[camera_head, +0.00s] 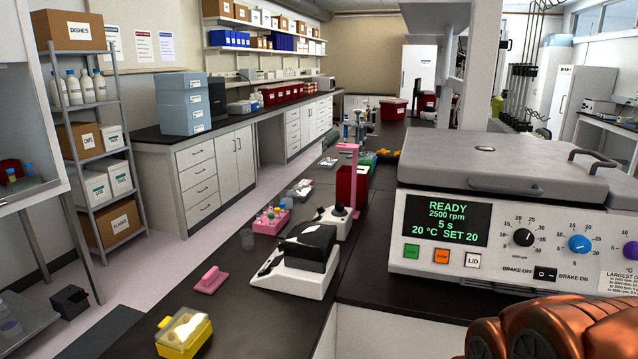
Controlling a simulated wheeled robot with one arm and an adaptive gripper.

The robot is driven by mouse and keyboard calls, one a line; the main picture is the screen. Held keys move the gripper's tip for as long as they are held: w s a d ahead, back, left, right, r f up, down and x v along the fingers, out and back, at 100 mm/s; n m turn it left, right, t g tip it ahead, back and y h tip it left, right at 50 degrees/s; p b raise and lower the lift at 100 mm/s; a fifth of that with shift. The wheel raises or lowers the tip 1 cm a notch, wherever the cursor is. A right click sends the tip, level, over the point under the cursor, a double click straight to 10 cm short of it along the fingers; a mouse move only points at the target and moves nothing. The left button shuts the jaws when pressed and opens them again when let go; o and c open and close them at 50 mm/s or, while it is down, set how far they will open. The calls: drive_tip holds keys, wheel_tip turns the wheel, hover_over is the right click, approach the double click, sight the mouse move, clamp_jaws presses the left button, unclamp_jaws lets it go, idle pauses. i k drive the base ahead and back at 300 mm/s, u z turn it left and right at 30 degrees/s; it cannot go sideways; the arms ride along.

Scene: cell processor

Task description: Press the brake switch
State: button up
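The brake switch (544,274) is a small black rocker low on the front panel of the white centrifuge (400,240). It sits between the labels "BRAKE OFF" and "BRAKE ON"; which side is pressed in is too small to tell. The display (446,218) reads READY, 2500 rpm, 5 s, 20 °C SET 20. A copper-coloured part of my arm shows at the bottom right, below and in front of the switch, apart from it in the picture. My gripper's fingertips are not in view.
A black knob (523,237) and a blue knob (580,243) sit above the switch. Green, orange and white "LID" buttons (472,259) are left of it. The grey lid (500,165) is closed. A black-and-white device (300,262) and yellow box (184,333) stand on the left bench.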

sight(550, 275)
drive_tip(key=z, duration=1.1)
drive_tip(key=k, duration=0.55)
drive_tip(key=z, duration=1.05)
drive_tip(key=i, duration=1.5)
drive_tip(key=u, duration=0.5)
